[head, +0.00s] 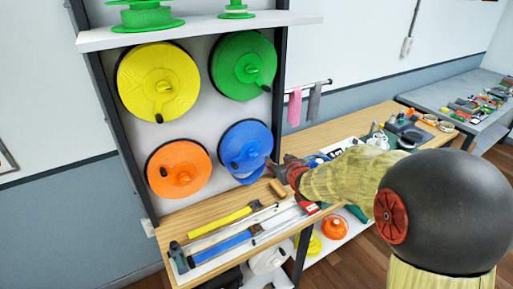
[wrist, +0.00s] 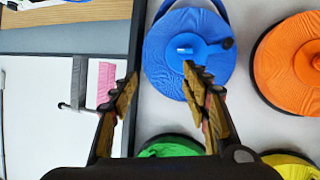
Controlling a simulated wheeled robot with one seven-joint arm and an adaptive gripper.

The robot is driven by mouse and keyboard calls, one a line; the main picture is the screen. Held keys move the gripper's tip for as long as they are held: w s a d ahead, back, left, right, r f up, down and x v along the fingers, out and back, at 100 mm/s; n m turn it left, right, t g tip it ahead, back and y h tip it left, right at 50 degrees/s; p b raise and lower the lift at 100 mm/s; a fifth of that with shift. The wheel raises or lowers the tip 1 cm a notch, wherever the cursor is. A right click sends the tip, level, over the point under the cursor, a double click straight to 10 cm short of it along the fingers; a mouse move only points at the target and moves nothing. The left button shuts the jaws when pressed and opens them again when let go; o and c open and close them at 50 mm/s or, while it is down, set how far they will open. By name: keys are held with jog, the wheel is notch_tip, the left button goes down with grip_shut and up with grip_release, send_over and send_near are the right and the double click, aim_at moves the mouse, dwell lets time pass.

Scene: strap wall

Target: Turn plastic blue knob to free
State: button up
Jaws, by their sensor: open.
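The blue reel (head: 240,140) is at the lower right of the strap wall's panel, and it fills the upper middle of the wrist view (wrist: 165,60). Its raised blue knob with a light-blue top shows at the hub in the wrist view (wrist: 184,47). A dark crank handle (wrist: 228,43) sits near the reel's edge. My gripper (head: 280,168) is at the reel's lower right in the head view. In the wrist view my gripper (wrist: 159,78) is open and empty. One fingertip overlaps the reel just below the knob; contact cannot be told. The other finger is beside the reel.
An orange reel (head: 180,160), a yellow reel (head: 150,75) and a green reel (head: 240,55) share the panel. A dark upright post (head: 279,100) borders it. A pink strap (head: 295,105) hangs from a bar. Tools lie on the wooden bench (head: 325,132) below.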

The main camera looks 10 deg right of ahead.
jog(key=w+f+n+t+y+p, duration=0.1)
jog(key=w+f+t+y+p, duration=0.15)
jog(key=w, duration=0.25)
jog(key=t+y+p, duration=0.2)
jog(key=y+p, duration=0.1)
jog(key=p, duration=0.1)
send_near(254, 155)
jog(key=shift+n, duration=0.4)
jog(key=x, duration=0.8)
jog(key=shift+w+r, duration=0.1)
jog(key=shift+w, duration=0.15)
jog(key=shift+c, duration=0.5)
jog(key=c, duration=1.1)
